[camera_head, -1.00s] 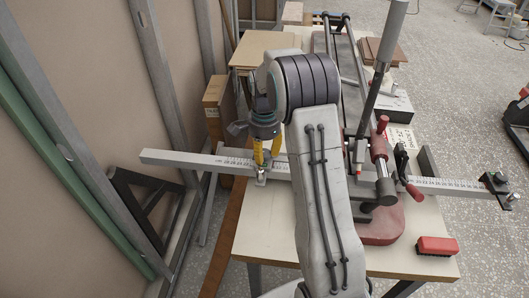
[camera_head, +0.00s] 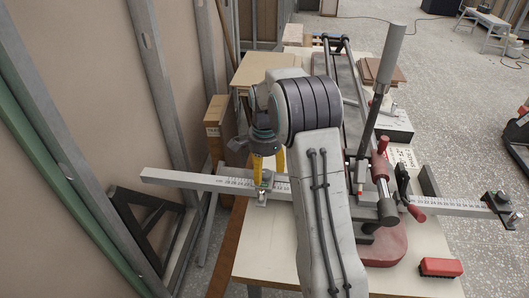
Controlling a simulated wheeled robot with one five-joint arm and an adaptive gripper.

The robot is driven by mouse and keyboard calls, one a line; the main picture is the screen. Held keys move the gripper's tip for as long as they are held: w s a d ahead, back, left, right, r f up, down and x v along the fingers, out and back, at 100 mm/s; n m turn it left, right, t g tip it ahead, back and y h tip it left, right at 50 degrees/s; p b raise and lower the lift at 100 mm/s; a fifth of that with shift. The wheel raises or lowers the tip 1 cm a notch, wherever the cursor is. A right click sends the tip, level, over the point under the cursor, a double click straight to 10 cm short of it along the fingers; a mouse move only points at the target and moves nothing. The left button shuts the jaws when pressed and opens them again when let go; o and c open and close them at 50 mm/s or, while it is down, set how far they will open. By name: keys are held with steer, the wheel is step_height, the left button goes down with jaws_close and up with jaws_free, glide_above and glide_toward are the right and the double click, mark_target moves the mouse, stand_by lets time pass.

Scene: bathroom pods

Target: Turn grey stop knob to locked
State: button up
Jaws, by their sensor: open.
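A long scaled fence rail (camera_head: 205,182) crosses the worktable. A small metallic grey stop (camera_head: 263,199) sits on the rail, left of my arm. My gripper (camera_head: 268,168) points down over this stop, with its yellow fingers apart, one on the left and one on the right. The grey knob is too small and too covered by the fingers to make out its setting. I cannot tell whether the fingers touch it. Another dark stop (camera_head: 497,202) with small coloured parts sits at the rail's right end.
The worktable (camera_head: 262,250) carries a machine with a red round base (camera_head: 386,246) and a tall grey handle (camera_head: 389,55), right of my arm. A red brush (camera_head: 440,267) lies at the right front. Wall studs (camera_head: 150,90) and a dark frame (camera_head: 150,225) stand at left.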

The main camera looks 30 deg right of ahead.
mark_target(264, 172)
step_height(264, 172, up, 10)
steer(key=shift+r, duration=0.15)
stand_by(0.3)
stand_by(0.5)
